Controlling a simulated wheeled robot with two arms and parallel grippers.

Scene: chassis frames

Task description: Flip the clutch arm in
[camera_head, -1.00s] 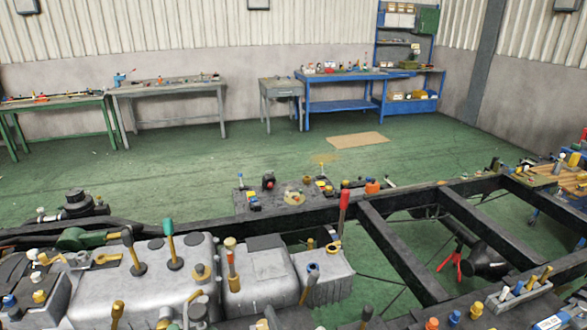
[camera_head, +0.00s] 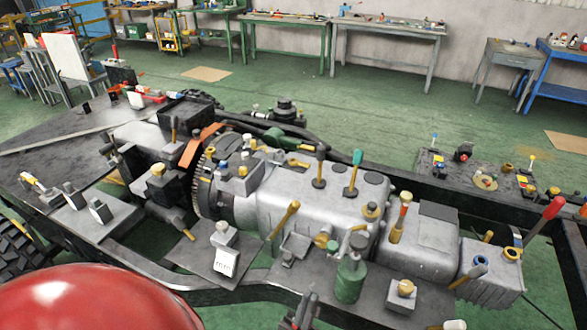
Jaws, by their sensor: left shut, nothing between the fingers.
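The grey gearbox (camera_head: 290,205) lies across the chassis in the middle, with a dark toothed ring (camera_head: 207,183) at its left end. An orange arm-like piece (camera_head: 199,145) leans out beside the ring. A yellow-handled lever (camera_head: 284,219) slants up in front of the gearbox. I cannot tell for certain which of these is the clutch arm. My left gripper (camera_head: 303,308) shows at the bottom edge, partly cut off. It is shut and empty, in front of the gearbox and apart from both pieces. My right gripper is not in view.
A green bottle (camera_head: 350,279) and a small block with a yellow knob (camera_head: 404,290) stand in front of the gearbox. A red-tipped lever (camera_head: 546,214) rises at the right. Black chassis rails surround the parts. Workbenches (camera_head: 285,22) line the far wall, with open green floor before them.

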